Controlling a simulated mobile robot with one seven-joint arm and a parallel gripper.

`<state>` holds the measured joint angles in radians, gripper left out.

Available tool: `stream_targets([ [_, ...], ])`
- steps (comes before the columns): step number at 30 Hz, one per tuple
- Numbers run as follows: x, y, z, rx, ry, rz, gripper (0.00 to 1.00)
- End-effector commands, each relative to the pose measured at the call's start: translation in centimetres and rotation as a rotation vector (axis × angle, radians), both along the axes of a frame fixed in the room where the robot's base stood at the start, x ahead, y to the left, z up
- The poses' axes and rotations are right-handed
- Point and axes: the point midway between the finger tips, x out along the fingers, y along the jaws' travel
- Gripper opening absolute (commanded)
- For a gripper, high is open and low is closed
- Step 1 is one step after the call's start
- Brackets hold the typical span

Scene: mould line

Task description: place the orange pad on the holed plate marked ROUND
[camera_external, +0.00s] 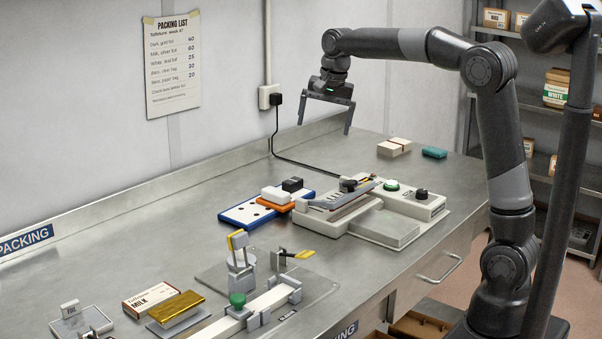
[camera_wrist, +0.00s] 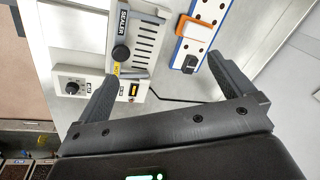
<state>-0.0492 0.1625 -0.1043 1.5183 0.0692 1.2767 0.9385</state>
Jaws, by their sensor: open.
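The orange pad (camera_external: 276,205) has a white block on top of it and lies on a blue-edged white plate with dark holes (camera_external: 238,214). In the wrist view the pad's orange edge (camera_wrist: 181,26) shows beside the white block, and the holed plate (camera_wrist: 208,11) is at the top right. I cannot read the word ROUND on any plate. My gripper (camera_external: 324,127) is open and empty, high above the back of the bench. Its two fingers also show in the wrist view (camera_wrist: 163,68), apart with nothing between them.
A black block (camera_external: 292,184) sits beside the white block (camera_external: 275,194). A sealer (camera_external: 370,211) with a green button stands close to the right. The back right bench is mostly clear.

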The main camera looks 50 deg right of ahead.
Motion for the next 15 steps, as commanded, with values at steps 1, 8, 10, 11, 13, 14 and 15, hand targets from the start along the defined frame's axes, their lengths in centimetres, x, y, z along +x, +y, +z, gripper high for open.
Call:
stream_targets([
  [1,-2.0,0.0,0.6,-0.008,-0.021,0.048,0.98],
  [8,-10.3,0.3,1.1,-0.067,-0.108,0.292,0.98],
  [10,-12.9,0.4,0.8,-0.092,-0.134,0.366,0.98],
  [11,-13.9,0.4,0.6,-0.103,-0.146,0.398,0.98],
  [13,-16.4,0.6,0.0,-0.132,-0.171,0.472,0.98],
  [14,-17.5,0.6,-0.3,-0.145,-0.181,0.505,0.98],
  [15,-18.9,0.7,-0.8,-0.163,-0.194,0.547,0.98],
])
